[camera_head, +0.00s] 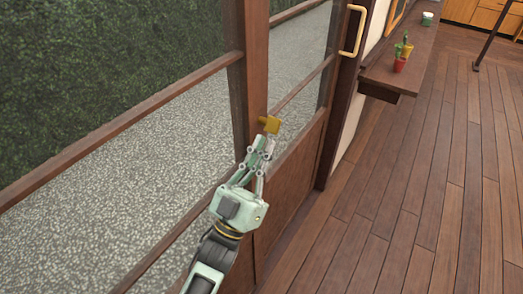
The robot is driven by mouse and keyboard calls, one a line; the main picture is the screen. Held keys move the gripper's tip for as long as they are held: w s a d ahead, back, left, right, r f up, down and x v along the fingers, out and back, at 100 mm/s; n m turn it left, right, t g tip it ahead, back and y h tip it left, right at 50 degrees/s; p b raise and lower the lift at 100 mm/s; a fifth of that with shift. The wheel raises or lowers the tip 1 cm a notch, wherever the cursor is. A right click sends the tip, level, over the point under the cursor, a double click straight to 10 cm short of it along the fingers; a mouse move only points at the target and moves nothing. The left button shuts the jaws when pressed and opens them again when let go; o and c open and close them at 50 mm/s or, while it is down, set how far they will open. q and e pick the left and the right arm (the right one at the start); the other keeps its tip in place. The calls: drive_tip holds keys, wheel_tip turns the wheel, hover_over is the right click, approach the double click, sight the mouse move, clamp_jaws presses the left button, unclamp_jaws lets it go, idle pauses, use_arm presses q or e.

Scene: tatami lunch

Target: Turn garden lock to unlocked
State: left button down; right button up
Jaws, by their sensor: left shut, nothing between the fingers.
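The garden lock (269,124) is a small brass-yellow piece on the brown wooden frame of the sliding glass door (251,80). My left gripper (259,146) is shut and empty, its fingertips just below the lock. I cannot tell whether the fingertips touch it. The lock's turned position is too small to read. My right gripper is not in view.
A brass door handle (353,31) is on the door's right post. A wooden shelf (388,78) at the right holds small potted plants (401,55) and a green cup (427,19). The plank floor (440,180) at the right is clear. Gravel and a hedge show behind the glass.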

use_arm(q)
drive_tip(key=shift+w+d+f, duration=0.1)
drive_tip(key=shift+w+f, duration=0.1)
drive_tip(key=shift+f, duration=0.1)
idle(0.8)
idle(0.4)
